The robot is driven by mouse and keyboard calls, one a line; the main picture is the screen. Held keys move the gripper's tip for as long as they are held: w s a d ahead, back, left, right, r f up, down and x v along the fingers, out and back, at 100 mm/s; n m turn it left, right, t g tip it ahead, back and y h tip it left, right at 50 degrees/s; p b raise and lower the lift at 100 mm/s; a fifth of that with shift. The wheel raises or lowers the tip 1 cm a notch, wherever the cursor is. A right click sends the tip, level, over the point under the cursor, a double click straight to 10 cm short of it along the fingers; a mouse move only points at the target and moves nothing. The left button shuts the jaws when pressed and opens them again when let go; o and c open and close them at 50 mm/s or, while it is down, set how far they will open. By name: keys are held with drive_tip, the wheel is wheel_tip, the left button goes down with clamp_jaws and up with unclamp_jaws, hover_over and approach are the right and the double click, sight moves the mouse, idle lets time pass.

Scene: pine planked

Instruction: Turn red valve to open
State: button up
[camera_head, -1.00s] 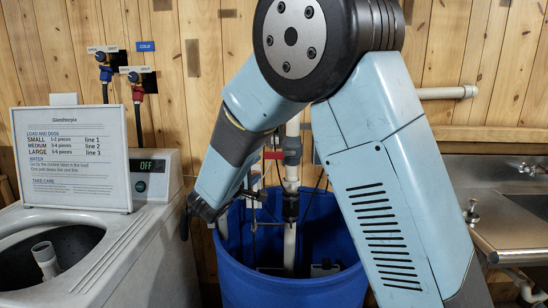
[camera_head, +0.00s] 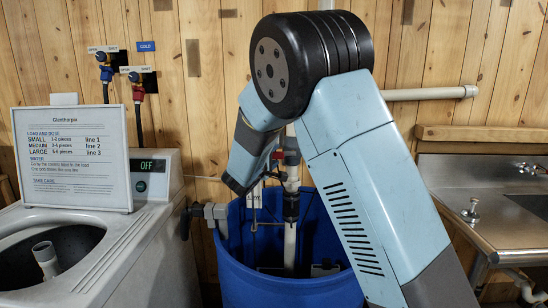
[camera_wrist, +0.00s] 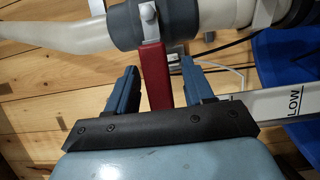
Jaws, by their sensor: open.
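A red lever (camera_wrist: 154,75) hangs from a grey valve collar (camera_wrist: 140,22) on a white pipe in the wrist view. My gripper (camera_wrist: 160,82) is open, with one blue finger on each side of the lever. A gap shows on both sides, so the lever is not gripped. In the head view, a small part of the red lever (camera_head: 277,154) shows beside the upright white pipe (camera_head: 291,178), partly behind my forearm. My fingers are hidden there. A separate red tap (camera_head: 136,88) is on the wall under OPEN and SHUT labels.
A blue barrel (camera_head: 285,285) stands below the pipe. A washing machine (camera_head: 165,245) with a sign (camera_head: 72,160) is at left, a metal sink (camera_head: 490,200) at right. A white strip marked LOW (camera_wrist: 280,104) lies close right of my gripper. A blue tap (camera_head: 103,57) is on the wall.

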drive_tip(key=shift+c, duration=0.2)
drive_tip(key=c, duration=0.9)
drive_tip(key=shift+d+f, duration=0.1)
